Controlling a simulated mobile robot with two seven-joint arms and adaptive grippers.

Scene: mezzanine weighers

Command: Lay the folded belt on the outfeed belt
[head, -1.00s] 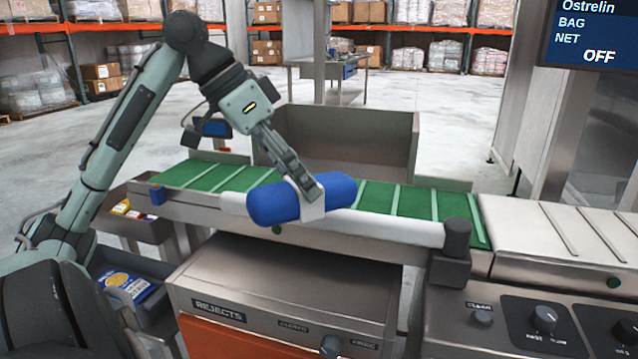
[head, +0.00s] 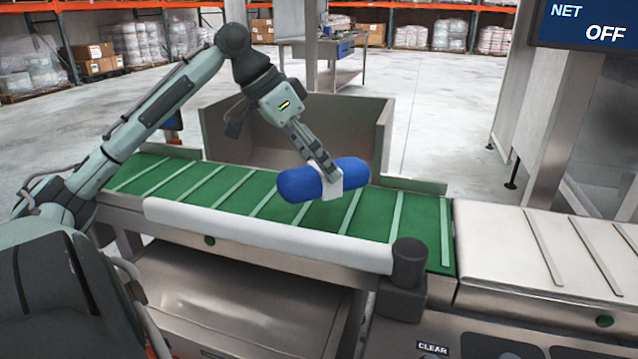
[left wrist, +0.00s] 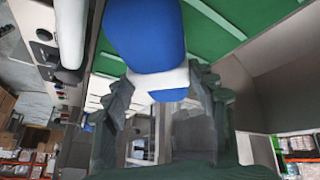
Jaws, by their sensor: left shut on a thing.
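The folded belt (head: 298,186) is a blue roll with a white band around its middle. My left gripper (head: 328,178) is shut on it at the white band. In the head view the roll appears over the green outfeed belt (head: 225,190), which has pale cross strips. Whether the roll touches the belt surface is hard to tell. In the left wrist view the blue roll (left wrist: 145,35) and its white band (left wrist: 158,80) sit between the fingers (left wrist: 158,95), with green belt (left wrist: 215,30) beyond. My right gripper is not in view.
A white roller-like guard (head: 265,234) runs along the belt's near edge, ending at a dark post (head: 408,262). A large open metal bin (head: 225,130) stands behind the belt. A metal conveyor section (head: 540,245) adjoins at right. Green belt is clear on both sides of the roll.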

